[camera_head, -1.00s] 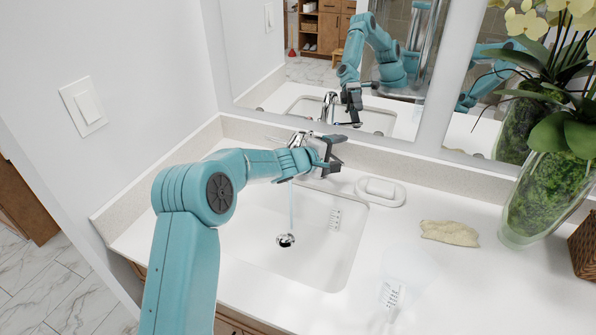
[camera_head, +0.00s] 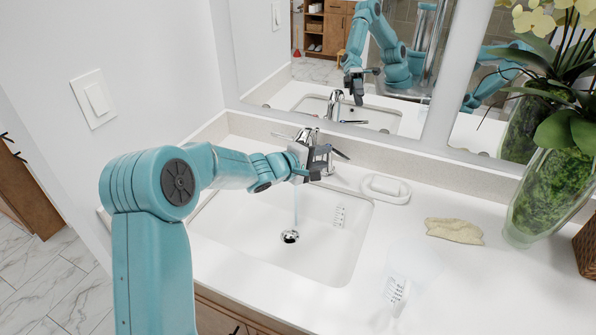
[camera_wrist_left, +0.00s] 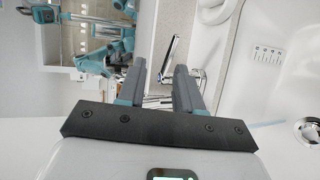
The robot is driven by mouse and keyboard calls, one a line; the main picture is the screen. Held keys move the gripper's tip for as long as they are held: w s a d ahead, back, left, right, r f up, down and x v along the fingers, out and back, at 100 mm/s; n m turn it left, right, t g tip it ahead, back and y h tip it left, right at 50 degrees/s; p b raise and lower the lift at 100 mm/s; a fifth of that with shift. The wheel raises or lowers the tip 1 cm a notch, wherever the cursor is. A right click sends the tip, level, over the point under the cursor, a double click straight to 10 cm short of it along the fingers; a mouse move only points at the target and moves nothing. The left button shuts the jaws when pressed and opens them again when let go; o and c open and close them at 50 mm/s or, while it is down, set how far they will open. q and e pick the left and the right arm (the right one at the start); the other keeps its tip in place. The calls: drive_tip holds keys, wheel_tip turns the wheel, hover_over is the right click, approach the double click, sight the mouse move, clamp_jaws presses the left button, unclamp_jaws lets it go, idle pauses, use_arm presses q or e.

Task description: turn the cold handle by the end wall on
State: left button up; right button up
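The chrome faucet (camera_head: 308,135) stands behind the white basin (camera_head: 325,255), partly hidden by my left gripper. One lever handle (camera_head: 284,136) points left toward the end wall; another (camera_head: 340,154) sticks out right of the gripper. I cannot tell from markings which is cold. A thin water stream (camera_head: 294,208) falls toward the drain. My left gripper (camera_head: 316,165) is at the faucet, in front of its body. In the left wrist view, its fingers (camera_wrist_left: 160,84) are apart, with chrome parts behind the gap and a lever (camera_wrist_left: 170,52) beyond the tips. Contact cannot be told. My right gripper is not in view.
A soap dish (camera_head: 386,188), a beige cloth (camera_head: 454,230) and a glass vase with orchids (camera_head: 545,195) stand to the right. A clear container (camera_head: 396,290) is at the front. A mirror (camera_head: 400,110) rises behind. The end wall (camera_head: 150,60) bounds the left.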

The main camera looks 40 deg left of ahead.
use_arm(q)
drive_tip(key=s+a+p, duration=0.1)
drive_tip(key=s, duration=0.6)
drive_tip(key=shift+s+a+f+p, duration=0.2)
drive_tip(key=shift+f+p, duration=0.1)
drive_tip(key=shift+s+r, duration=0.1)
drive_tip(key=shift+r, duration=0.05)
drive_tip(key=shift+p, duration=0.45)
